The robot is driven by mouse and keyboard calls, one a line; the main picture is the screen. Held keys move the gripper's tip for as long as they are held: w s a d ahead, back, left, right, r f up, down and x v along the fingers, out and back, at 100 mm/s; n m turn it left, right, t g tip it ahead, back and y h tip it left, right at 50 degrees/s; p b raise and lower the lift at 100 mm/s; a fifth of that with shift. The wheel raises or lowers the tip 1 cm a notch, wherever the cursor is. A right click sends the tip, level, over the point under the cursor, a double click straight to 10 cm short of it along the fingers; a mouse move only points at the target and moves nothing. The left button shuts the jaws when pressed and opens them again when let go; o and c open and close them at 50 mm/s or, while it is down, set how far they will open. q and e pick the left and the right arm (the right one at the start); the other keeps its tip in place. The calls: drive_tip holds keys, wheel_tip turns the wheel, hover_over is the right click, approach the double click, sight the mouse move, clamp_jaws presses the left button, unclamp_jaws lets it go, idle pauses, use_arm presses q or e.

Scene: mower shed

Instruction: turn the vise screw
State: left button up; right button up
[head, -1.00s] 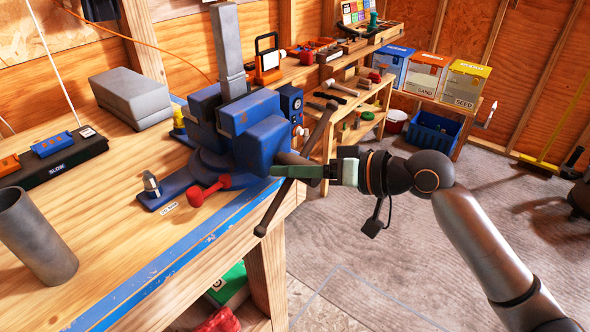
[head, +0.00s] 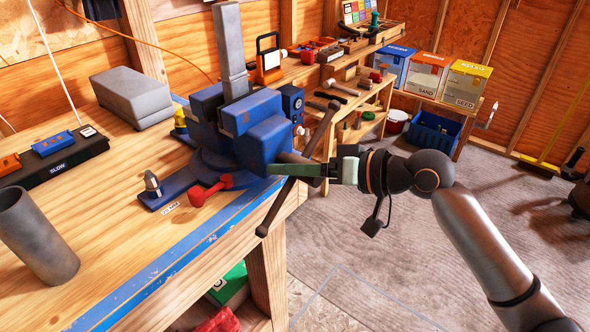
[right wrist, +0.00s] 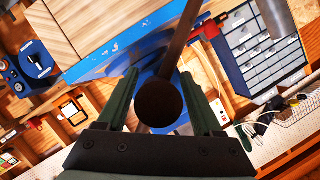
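The blue vise (head: 262,140) stands at the bench's front edge, with an upright grey bar (head: 230,55) in its jaws. Its screw (head: 287,158) sticks out toward the right, and a long dark handle bar (head: 276,205) crosses its end at a slant. My right gripper (head: 273,169) is at the screw's outer end. In the right wrist view, its green fingers stand on either side of the round dark screw end (right wrist: 159,104), with narrow gaps showing, so it looks open around it. The handle bar (right wrist: 180,38) runs up from there. My left gripper is not in view.
A red-handled lever (head: 208,189) sits at the vise's base. A grey tube (head: 35,237), a grey block (head: 131,92) and a black switch box (head: 50,160) are on the bench.

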drive_tip(key=shift+o, duration=0.4)
drive_tip(key=shift+d+f, duration=0.1)
drive_tip(key=shift+s+d, duration=0.1)
drive_tip(key=shift+d, duration=0.25)
drive_tip(key=v, duration=1.2)
drive_tip(key=shift+a, duration=0.1)
